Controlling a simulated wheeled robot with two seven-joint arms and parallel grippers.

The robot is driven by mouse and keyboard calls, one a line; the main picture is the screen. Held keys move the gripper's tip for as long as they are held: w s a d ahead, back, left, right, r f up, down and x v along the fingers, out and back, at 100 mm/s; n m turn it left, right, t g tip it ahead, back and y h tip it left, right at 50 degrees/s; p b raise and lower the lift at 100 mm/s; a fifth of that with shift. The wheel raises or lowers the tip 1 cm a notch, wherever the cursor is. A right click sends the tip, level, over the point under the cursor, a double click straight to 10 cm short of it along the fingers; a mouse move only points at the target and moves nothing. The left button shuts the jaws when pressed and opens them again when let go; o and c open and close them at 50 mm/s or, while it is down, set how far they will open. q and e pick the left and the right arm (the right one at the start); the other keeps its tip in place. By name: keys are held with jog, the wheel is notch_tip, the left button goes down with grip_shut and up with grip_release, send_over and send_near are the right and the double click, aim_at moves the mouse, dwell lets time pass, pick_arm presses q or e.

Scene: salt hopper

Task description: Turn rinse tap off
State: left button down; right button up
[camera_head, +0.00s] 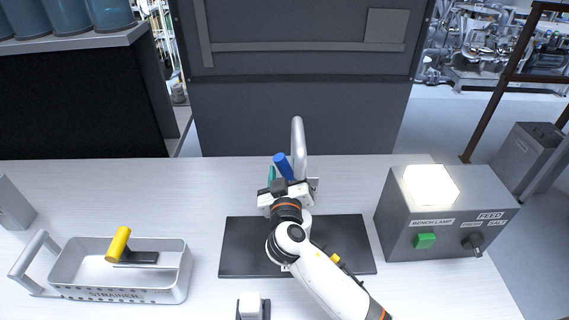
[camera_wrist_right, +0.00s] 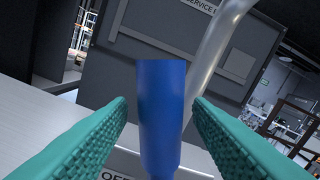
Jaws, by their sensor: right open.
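The rinse tap has a curved grey spout (camera_head: 298,140) and a blue handle (camera_head: 283,165) at the back middle of the bench. The blue handle (camera_wrist_right: 162,115) stands nearly upright in the right wrist view, with the spout (camera_wrist_right: 215,45) behind it to the right. My right gripper (camera_head: 281,178) is at the tap. In the wrist view its two green ribbed fingers (camera_wrist_right: 160,130) are open, one on each side of the handle, with visible gaps. A label starting "OFF" shows low behind the handle, partly hidden. My left gripper is not in view.
A dark mat (camera_head: 245,250) lies under my right arm. A grey strainer (camera_head: 120,285) with a yellow-handled tool (camera_head: 119,243) is at left. A grey control box (camera_head: 440,220) with a lit lamp and green switch stands at right. A dark panel (camera_head: 300,110) rises behind the bench.

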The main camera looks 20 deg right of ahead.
jog(key=shift+w+d+r, duration=0.1)
jog(key=shift+w+d, duration=0.05)
jog(key=shift+w, duration=0.45)
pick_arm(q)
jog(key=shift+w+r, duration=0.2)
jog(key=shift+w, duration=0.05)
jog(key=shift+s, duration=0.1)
